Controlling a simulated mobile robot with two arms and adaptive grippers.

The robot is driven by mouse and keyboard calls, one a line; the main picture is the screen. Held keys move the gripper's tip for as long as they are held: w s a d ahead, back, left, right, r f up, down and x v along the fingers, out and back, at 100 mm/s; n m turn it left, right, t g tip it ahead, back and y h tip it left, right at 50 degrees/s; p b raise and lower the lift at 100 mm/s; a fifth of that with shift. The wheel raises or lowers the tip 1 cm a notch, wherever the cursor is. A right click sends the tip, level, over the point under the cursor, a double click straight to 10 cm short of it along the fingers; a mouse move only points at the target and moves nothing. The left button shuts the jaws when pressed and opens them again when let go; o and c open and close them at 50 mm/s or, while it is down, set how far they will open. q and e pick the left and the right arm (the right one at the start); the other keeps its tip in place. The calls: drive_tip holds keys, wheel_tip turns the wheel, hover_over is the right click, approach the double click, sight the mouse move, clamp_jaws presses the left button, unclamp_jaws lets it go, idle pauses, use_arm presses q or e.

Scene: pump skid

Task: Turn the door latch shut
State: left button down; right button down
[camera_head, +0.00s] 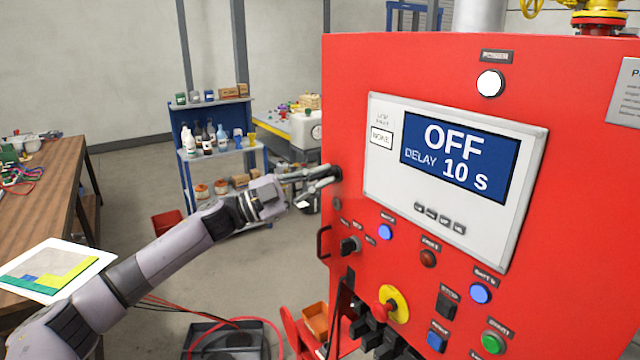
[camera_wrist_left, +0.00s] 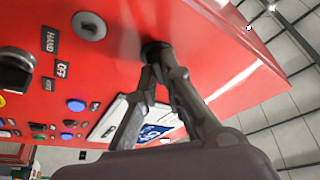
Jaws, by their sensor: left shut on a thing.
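The red cabinet door (camera_head: 440,75) fills the right of the head view. The door latch (camera_wrist_left: 153,48) is a small dark knob near the door's left edge, mostly covered by the fingers; its dark edge also shows in the head view (camera_head: 337,172). My left gripper (camera_head: 325,176) reaches in from the left and is shut on the latch. In the left wrist view its two fingertips (camera_wrist_left: 160,68) meet at the knob, close to the red surface. How far the latch is turned cannot be told. My right gripper is not in view.
A display panel (camera_head: 375,190) reading OFF, DELAY 10 s is right of the latch. A round grey lock (camera_wrist_left: 89,25), a black selector (camera_head: 349,245) and a yellow-ringed red button (camera_head: 393,304) are nearby.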

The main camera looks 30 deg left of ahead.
use_arm(q)
drive_tip(key=m+g, duration=0.1)
drive_tip(key=m, duration=0.1)
drive_tip(key=m+g, duration=0.1)
drive_tip(key=m, duration=0.2)
drive_tip(key=shift+r, duration=0.15)
drive_tip(key=shift+m+g+y+p, duration=0.3)
drive_tip(key=shift+m+g+p, duration=0.4)
drive_tip(key=shift+m, duration=1.8)
drive_tip(key=c, duration=1.7)
unclamp_jaws()
drive_tip(key=shift+v, duration=6)
